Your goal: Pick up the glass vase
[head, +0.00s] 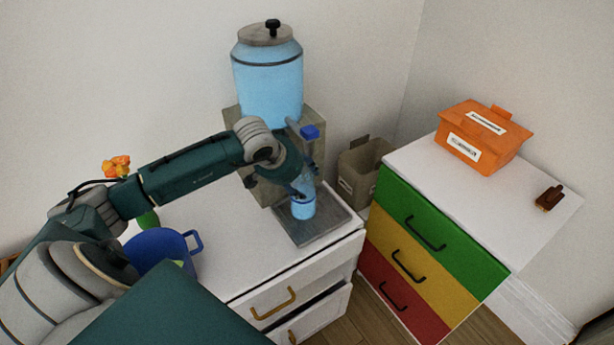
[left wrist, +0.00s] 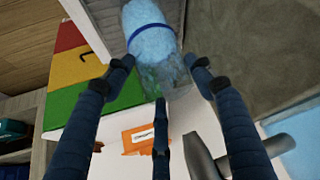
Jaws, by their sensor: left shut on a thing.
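The glass vase (head: 304,208) is a small light-blue, see-through vessel over the grey metal tray in front of the water dispenser. My left gripper (head: 301,188) comes down over it from above and is shut on it. In the left wrist view the vase (left wrist: 152,48) is pale blue with a dark blue band, and the fingers of my left gripper (left wrist: 158,75) are around it. Its lower end is partly hidden, and I cannot tell whether it touches the tray. My right gripper is not in view.
The dispenser (head: 268,85) with a blue tap stands close behind. A blue pot (head: 160,252) and orange flowers (head: 117,166) are at left. Right are a cardboard box (head: 358,178), a coloured drawer unit (head: 440,235), an orange box (head: 482,138) and a small brown object (head: 549,198).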

